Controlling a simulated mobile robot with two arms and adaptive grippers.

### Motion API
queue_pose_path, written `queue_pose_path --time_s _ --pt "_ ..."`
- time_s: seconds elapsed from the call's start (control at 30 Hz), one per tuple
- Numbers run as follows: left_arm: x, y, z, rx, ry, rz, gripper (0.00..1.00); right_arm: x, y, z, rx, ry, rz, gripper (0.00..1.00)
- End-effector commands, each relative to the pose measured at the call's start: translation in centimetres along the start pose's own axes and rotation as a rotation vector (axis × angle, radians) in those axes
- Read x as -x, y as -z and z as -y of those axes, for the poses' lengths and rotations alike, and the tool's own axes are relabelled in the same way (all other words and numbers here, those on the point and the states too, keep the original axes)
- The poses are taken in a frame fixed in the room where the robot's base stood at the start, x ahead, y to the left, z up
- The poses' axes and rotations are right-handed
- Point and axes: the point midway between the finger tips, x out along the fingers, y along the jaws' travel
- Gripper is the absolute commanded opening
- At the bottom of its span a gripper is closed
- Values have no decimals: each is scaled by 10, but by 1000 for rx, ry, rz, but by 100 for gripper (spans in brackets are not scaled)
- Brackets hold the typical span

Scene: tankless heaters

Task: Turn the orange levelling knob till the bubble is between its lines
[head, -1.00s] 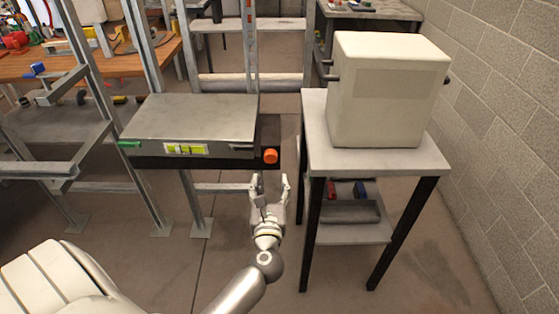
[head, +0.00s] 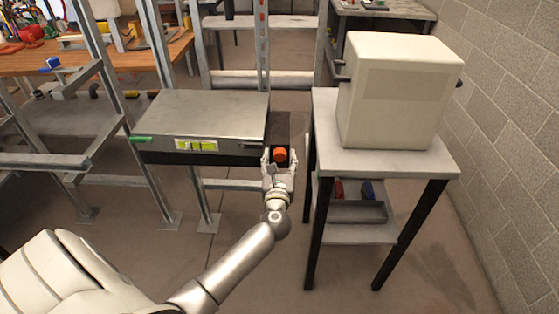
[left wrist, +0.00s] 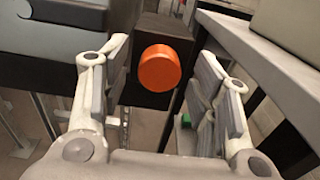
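The orange levelling knob (head: 280,155) sits at the right front corner of a grey metal platform (head: 205,115). A yellow-green bubble level (head: 196,145) is set in the platform's front edge; the bubble's place between its lines is too small to tell. My left gripper (head: 280,162) is at the knob. In the left wrist view the knob (left wrist: 160,68) shows between and beyond the fingers of my left gripper (left wrist: 160,75), which are spread open with a gap on each side. My right gripper is in neither view.
A green piece (head: 141,139) marks the platform's left front corner. To the right stands a small table (head: 385,163) with a cream box (head: 398,90) on it and a tray (head: 358,212) on its lower shelf. Metal frame posts stand behind and left.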

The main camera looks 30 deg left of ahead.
Motion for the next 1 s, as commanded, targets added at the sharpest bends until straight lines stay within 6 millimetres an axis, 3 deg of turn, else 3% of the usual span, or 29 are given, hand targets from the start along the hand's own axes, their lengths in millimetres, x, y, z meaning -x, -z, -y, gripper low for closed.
queue_pose_path --time_s 0.07,0.3,0.67,1.0 --pt "0 0 0 0 0 0 42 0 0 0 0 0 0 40" --pt "0 0 0 0 0 0 11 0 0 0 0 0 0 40" --pt "0 -1 0 -59 0 -2 11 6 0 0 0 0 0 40" --pt "1 -2 0 -307 -1 -5 11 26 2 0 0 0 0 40"
